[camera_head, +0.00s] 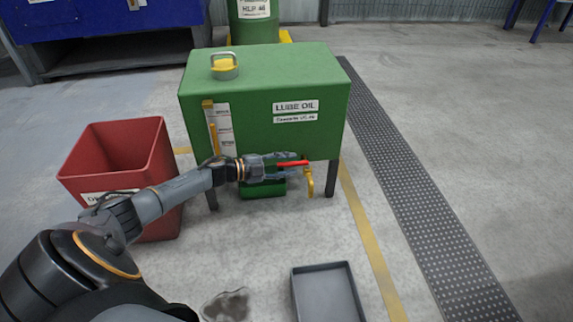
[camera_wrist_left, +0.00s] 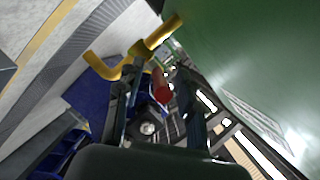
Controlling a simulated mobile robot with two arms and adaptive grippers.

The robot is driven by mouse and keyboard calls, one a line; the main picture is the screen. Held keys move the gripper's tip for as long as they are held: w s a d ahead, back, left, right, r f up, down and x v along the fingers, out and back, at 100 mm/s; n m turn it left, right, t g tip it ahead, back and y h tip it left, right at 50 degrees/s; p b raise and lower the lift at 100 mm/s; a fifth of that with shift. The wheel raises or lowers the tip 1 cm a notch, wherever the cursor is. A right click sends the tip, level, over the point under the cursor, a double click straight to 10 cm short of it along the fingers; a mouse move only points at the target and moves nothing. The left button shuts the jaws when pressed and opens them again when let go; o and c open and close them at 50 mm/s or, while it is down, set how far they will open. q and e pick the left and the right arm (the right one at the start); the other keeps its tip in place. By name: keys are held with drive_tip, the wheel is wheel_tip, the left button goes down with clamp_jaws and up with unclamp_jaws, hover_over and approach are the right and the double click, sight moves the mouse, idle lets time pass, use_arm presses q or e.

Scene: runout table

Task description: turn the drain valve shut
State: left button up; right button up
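The green lube oil tank (camera_head: 258,125) stands on dark legs in the head view. Its drain valve has a yellow spout (camera_head: 309,184) below the tank's right front corner and a red lever (camera_head: 293,163) lying about level, pointing left. My left gripper (camera_head: 288,165) is at the lever, under the tank's front edge. In the left wrist view, its two fingers (camera_wrist_left: 160,100) stand apart with the red lever's end (camera_wrist_left: 161,91) between them and gaps beside it. The yellow valve piping (camera_wrist_left: 133,56) is just beyond the fingers. Whether a finger touches the lever is unclear. My right gripper is not in view.
A red bin (camera_head: 120,160) stands left of the tank, beside my left arm. A green container (camera_head: 263,188) sits under the tank. A grey tray (camera_head: 326,292) and a dark spill (camera_head: 227,304) are on the floor in front. Floor to the right is clear.

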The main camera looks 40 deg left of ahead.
use_arm(q)
drive_tip(key=shift+s, duration=0.1)
drive_tip(key=v, duration=1.2)
idle(0.4)
